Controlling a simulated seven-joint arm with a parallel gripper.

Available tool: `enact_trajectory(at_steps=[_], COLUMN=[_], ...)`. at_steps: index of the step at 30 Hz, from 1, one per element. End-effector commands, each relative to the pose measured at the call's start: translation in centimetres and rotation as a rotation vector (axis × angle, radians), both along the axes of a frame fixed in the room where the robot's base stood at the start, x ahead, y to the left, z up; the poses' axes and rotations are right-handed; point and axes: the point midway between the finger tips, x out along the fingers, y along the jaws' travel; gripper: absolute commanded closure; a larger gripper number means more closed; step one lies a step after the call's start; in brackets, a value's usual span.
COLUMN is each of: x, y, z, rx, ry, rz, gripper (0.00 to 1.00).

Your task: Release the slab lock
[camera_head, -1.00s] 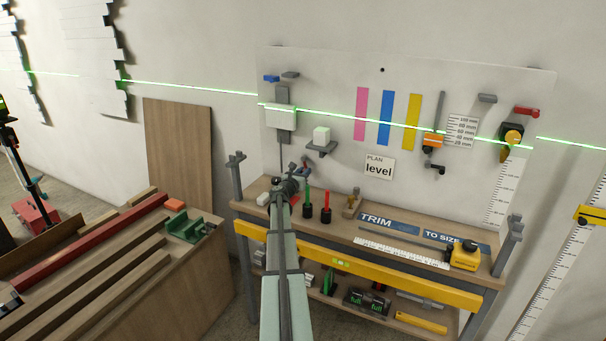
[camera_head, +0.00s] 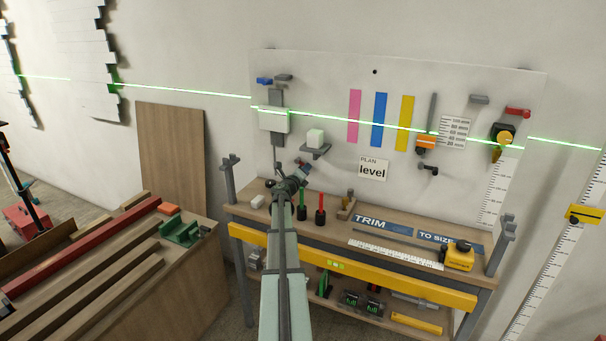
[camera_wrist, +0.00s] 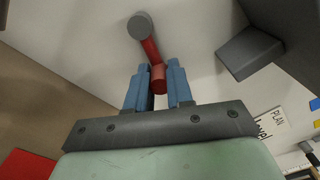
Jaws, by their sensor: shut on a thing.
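A pale slab (camera_head: 274,122) sits on a grey vertical rail on the wall panel in the head view. In the wrist view a short red lever (camera_wrist: 150,50) runs from a grey round knob (camera_wrist: 140,25) at the panel down to between my gripper's blue fingers. My gripper (camera_wrist: 158,67) is shut on the lower end of this lever. In the head view my gripper (camera_head: 304,170) is in front of the panel, below and right of the slab. My arm hides part of the lever there.
The workbench (camera_head: 350,215) below holds a green and a red marker, a yellow tape measure (camera_head: 458,256) and labels. A cabinet with timber stands at the left.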

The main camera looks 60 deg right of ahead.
Motion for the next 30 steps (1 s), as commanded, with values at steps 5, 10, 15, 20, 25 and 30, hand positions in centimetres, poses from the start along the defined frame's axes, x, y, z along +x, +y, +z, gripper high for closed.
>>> enact_trajectory(at_steps=[5, 10, 15, 20, 25, 30], x=[-0.3, -0.4, -0.5, -0.5, -0.5, -0.5], y=[0.0, 0.0, 0.0, 0.0, 0.0, 0.0], z=[0.8, 1.4, 1.8, 2.1, 2.2, 2.2], rx=[-0.001, -0.001, -0.001, -0.001, -0.001, -0.001], ry=[0.149, 0.27, 0.355, 0.406, 0.431, 0.436], rz=[-0.001, -0.001, -0.001, -0.001, -0.001, -0.001], gripper=[1.0, 1.0, 1.0, 1.0, 1.0, 1.0])
